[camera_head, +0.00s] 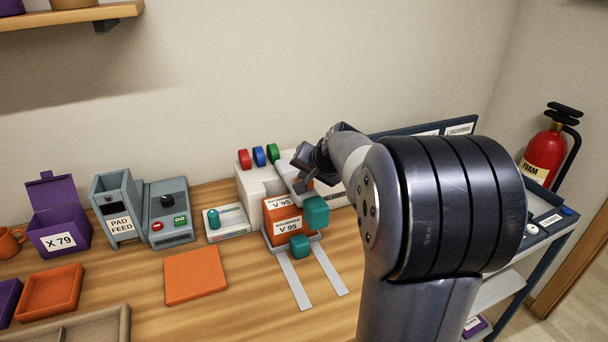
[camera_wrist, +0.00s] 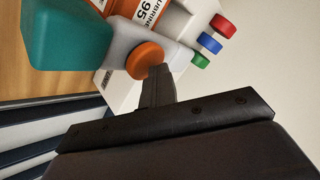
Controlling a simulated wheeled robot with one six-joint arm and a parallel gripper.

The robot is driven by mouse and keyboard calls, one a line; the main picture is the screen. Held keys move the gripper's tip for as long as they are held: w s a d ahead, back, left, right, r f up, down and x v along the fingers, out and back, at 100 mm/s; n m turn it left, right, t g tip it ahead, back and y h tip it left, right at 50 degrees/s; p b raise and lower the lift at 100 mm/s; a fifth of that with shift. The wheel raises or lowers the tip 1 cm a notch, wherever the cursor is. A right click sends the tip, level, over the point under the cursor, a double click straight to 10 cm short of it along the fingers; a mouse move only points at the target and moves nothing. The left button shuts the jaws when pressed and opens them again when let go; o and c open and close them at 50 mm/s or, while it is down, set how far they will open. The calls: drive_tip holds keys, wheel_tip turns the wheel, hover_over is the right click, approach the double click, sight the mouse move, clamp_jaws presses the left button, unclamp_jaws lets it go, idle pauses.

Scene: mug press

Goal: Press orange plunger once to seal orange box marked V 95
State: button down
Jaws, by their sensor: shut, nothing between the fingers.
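The orange box marked V 95 (camera_head: 288,226) sits on a small stand with two pale rails (camera_head: 296,282) at the middle of the bench. In the wrist view its orange label side (camera_wrist: 125,10) shows at the top. The orange plunger (camera_wrist: 143,58) is a round knob on a pale housing beside the box. My gripper (camera_wrist: 158,72) is shut and empty, its fingertips at the edge of the plunger; I cannot tell whether they touch. In the head view my gripper (camera_head: 304,180) is seen behind the box, and the plunger is hidden there.
Teal blocks (camera_head: 316,211) stand at the box's right and front. A white machine with red, blue and green knobs (camera_head: 259,157) is behind. A teal lever panel (camera_head: 226,222), a pad feed (camera_head: 118,210) and an orange pad (camera_head: 195,274) lie left. My arm hides the right side.

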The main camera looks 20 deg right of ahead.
drive_tip(key=shift+r, duration=0.7)
drive_tip(key=shift+r+p, duration=0.1)
drive_tip(key=shift+p, duration=0.2)
drive_tip(key=shift+r+p, duration=1.9)
drive_tip(key=shift+r, duration=0.6)
